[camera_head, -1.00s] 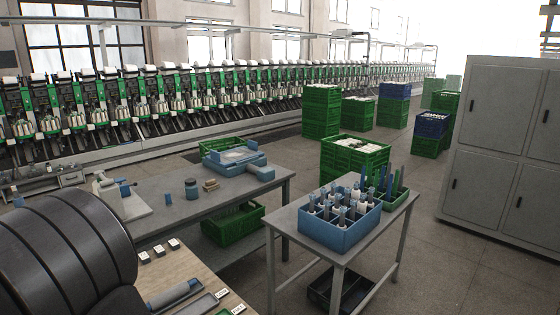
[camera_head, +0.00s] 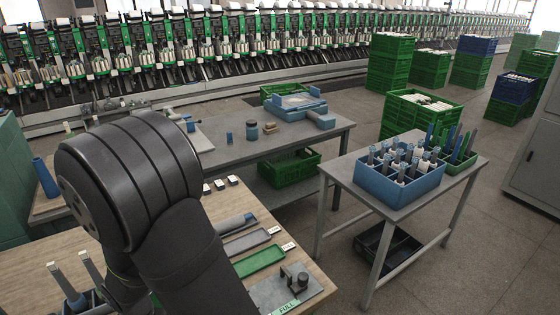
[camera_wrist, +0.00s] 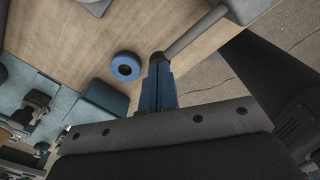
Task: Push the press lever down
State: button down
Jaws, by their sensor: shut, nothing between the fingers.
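In the wrist view a grey rod (camera_wrist: 191,33) with a dark rounded end slants up to a pale grey part at the top edge; it looks like the press lever. My gripper (camera_wrist: 157,63) is shut and empty, its two blue fingers together. The fingertips are right at the rod's dark end; I cannot tell whether they touch it or are only in line with it. The rest of the press is cut off at the top. In the head view my own arm hides the gripper, and I cannot make out the lever there.
A blue ring-shaped thing (camera_wrist: 125,66) is on the wooden surface (camera_wrist: 90,50), left of the fingers. Teal blocks (camera_wrist: 101,97) lie near it. In the head view a blue cone (camera_head: 46,178) stands on the wooden table's left, and green and grey trays (camera_head: 260,262) lie on its right.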

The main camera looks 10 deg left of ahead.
jog(key=shift+f, duration=0.95)
dwell(0.3)
dwell(0.4)
notch_tip(320, 180, up, 9)
dwell(1.1)
jog(key=shift+f, duration=0.1)
